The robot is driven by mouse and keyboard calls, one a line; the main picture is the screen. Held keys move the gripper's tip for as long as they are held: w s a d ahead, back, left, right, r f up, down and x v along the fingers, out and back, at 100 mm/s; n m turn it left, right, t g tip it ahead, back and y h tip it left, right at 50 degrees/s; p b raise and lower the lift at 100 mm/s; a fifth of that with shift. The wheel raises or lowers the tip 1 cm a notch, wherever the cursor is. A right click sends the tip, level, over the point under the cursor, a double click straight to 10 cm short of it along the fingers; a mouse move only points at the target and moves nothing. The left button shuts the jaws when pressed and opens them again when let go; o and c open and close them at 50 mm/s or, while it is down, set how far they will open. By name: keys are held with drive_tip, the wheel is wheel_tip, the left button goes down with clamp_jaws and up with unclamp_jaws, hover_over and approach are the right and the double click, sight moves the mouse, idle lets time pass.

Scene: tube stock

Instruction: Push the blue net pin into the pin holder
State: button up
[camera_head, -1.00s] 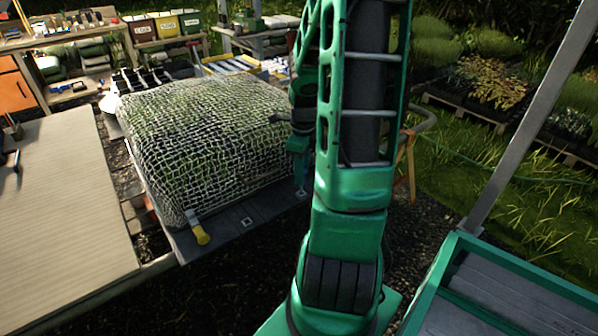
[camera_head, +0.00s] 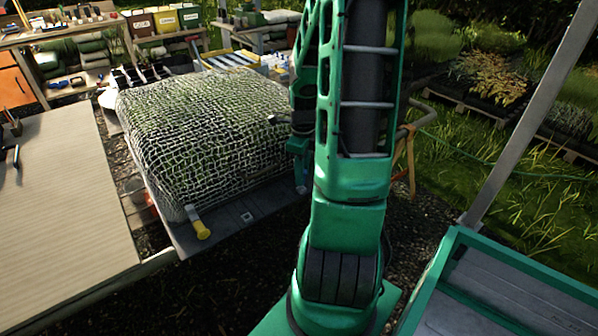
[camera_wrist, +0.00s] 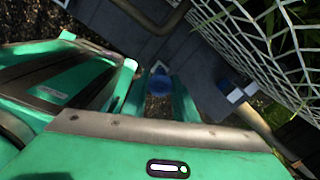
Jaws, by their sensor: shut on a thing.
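In the wrist view the blue net pin (camera_wrist: 159,84) shows as a rounded blue top between the two green fingers of my gripper (camera_wrist: 158,92). My gripper is shut on it, over a dark grey surface. In the head view my gripper (camera_head: 300,172) is at the right front side of the net-covered mound, partly hidden by my arm, with a bit of blue at its lower end. I cannot clearly tell the pin holder; a small pale mark shows just beyond the pin in the wrist view. The pin's lower part and any contact with a holder are hidden.
The white net (camera_head: 205,130) covers a green mound on a grey base (camera_head: 240,215). A yellow-handled piece (camera_head: 201,229) sits at its front corner. A blue and white piece (camera_wrist: 238,93) lies by the net in the wrist view. A pale table (camera_head: 60,210) stands left.

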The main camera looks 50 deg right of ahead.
drive_tip(key=shift+f, duration=0.9)
drive_tip(key=o, duration=1)
drive_tip(key=shift+c, duration=0.2)
drive_tip(key=shift+o, duration=0.6)
drive_tip(key=o, duration=0.9)
drive_tip(key=shift+r, duration=0.2)
drive_tip(key=shift+r, duration=1.05)
drive_tip(key=shift+r, duration=0.1)
